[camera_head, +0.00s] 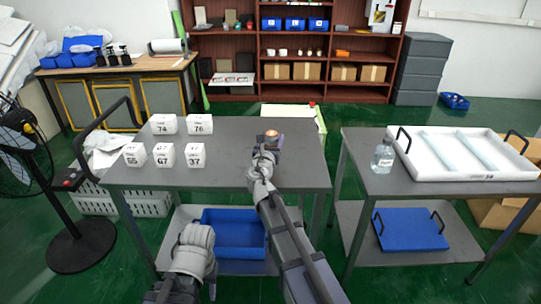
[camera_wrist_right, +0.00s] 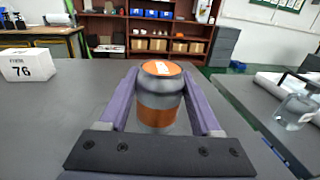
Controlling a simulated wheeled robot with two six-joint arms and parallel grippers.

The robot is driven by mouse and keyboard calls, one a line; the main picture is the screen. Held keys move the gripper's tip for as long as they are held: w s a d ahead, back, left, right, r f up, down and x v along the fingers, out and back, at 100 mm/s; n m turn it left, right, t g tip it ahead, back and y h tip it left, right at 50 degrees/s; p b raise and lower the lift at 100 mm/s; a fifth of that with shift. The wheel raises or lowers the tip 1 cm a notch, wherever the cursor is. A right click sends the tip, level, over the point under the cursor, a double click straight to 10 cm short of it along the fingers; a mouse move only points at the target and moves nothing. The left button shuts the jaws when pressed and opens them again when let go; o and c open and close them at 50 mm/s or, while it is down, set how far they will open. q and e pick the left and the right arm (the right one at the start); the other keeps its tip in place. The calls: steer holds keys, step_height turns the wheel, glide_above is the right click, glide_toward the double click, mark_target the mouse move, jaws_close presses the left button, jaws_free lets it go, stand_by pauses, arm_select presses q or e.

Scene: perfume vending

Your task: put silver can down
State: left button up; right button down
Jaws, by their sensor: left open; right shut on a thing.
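The silver can (camera_wrist_right: 158,92) has a dark silver body with an orange band and an orange top. In the right wrist view it stands upright between the purple fingers of my right gripper (camera_wrist_right: 158,110), which is shut on it. In the head view the can's orange top (camera_head: 271,134) shows at the right part of the grey cart top (camera_head: 235,178). My right gripper (camera_head: 266,147) covers its lower part, so I cannot tell whether its base touches the surface. My left arm shows low in the head view, left of centre; its fingertips are not clearly visible.
Several white numbered boxes (camera_head: 164,155) stand on the cart's left half. A second cart (camera_head: 370,178) to the right holds a clear bottle (camera_head: 382,156) and a white tray (camera_head: 453,173). A blue bin (camera_head: 233,228) sits on the lower shelf. The cart top's front middle is clear.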

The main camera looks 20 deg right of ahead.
steer(key=shift+f+b, duration=1.8)
steer(key=shift+f, duration=0.1)
steer(key=shift+f, duration=0.15)
steer(key=shift+c, duration=0.4)
jaws_free()
steer(key=shift+r, duration=0.35)
steer(key=v, duration=1.2)
